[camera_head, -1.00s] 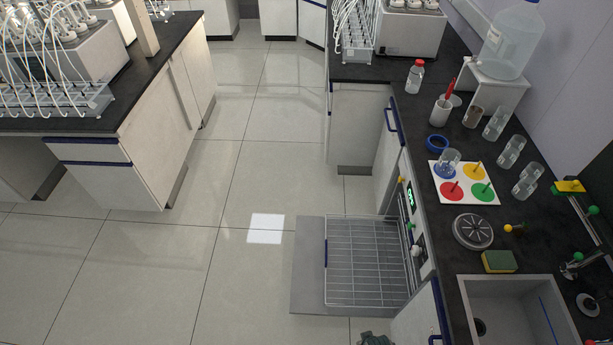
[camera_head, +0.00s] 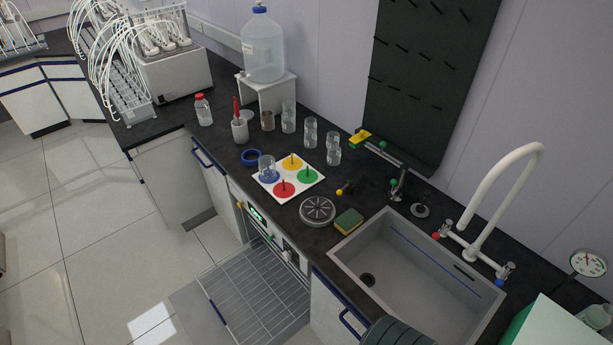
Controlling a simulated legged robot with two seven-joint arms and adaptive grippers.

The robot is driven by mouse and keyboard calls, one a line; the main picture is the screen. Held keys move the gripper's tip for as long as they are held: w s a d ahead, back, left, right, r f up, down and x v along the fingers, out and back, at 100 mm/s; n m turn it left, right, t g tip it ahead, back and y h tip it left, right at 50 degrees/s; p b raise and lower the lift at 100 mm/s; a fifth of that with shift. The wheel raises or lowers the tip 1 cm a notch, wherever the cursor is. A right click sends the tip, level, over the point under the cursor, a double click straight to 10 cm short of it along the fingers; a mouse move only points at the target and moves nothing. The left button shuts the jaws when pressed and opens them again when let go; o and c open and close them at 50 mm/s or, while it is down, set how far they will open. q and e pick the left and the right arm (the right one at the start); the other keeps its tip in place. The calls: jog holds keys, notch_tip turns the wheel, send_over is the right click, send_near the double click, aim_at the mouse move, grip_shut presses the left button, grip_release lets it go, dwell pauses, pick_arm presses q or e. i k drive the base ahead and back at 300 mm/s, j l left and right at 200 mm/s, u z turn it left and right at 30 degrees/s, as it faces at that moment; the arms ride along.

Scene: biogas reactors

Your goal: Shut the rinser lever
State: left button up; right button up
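The rinser (camera_head: 317,210), a round grey metal disc with spoke-like slots, sits on the black counter, left of the sink. A small lever with a yellow knob (camera_head: 340,192) and a dark stem is just behind and right of it; it appears to be the rinser lever. From here I cannot tell whether it is open or shut. Neither gripper's fingers show in the head view.
A yellow-green sponge (camera_head: 348,221) lies between the rinser and the sink (camera_head: 345,262). A four-colour peg board (camera_head: 267,184) is left. A dishwasher rack (camera_head: 240,300) sticks out below.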

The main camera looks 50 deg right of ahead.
aim_at(339, 193)
jog(key=z, duration=1.85)
